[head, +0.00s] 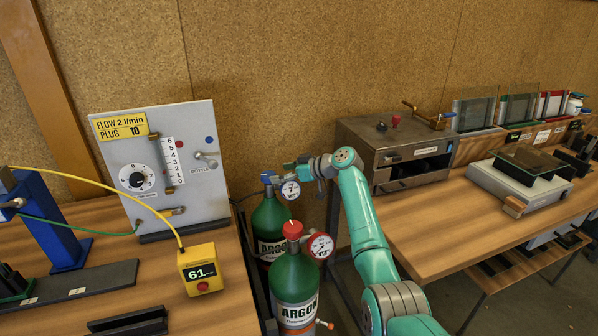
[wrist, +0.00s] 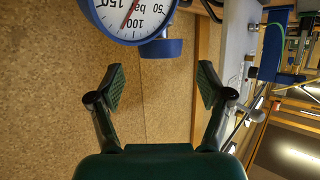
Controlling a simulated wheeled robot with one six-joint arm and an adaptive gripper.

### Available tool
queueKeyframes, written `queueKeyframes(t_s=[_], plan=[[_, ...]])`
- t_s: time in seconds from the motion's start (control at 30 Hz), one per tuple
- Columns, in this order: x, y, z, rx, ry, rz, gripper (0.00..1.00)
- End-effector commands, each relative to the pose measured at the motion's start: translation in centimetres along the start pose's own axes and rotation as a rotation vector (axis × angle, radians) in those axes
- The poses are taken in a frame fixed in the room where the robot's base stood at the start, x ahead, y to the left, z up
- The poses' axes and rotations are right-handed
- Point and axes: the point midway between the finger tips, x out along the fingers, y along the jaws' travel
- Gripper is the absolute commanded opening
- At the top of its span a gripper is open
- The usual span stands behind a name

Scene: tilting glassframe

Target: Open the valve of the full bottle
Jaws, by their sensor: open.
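Two green ARGON bottles stand between the benches in the head view. The rear bottle (head: 268,222) has a blue valve knob (head: 268,177) and a blue-rimmed gauge (head: 290,189). The front bottle (head: 296,278) has a red valve knob (head: 292,229) and a red-rimmed gauge (head: 320,245). My gripper (head: 296,166) is beside the rear bottle's top, close to its gauge. In the wrist view my gripper (wrist: 161,85) is open and empty. The blue-rimmed gauge (wrist: 130,12) is at that view's top, partly cut off, with a blue part (wrist: 161,48) beside it.
The left bench carries a grey panel (head: 160,165) with dials and a yellow box (head: 202,270) reading 61. The right bench has a metal oven (head: 395,150) and a grey device (head: 520,180). The bottles stand in a narrow gap; a cork wall (head: 270,70) is behind.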

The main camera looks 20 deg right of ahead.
Motion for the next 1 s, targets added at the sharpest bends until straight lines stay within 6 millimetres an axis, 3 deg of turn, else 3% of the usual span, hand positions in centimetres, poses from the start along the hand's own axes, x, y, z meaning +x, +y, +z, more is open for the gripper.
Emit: queueKeyframes(t_s=[0.2,0.4,1.0], plan=[[-4.4,0.1,0.1,-0.001,0.001,0.004,0.78],[-6.8,0.1,0.1,0.000,0.000,0.002,0.78],[-7.6,0.0,0.1,0.001,-0.001,0.000,0.78]])
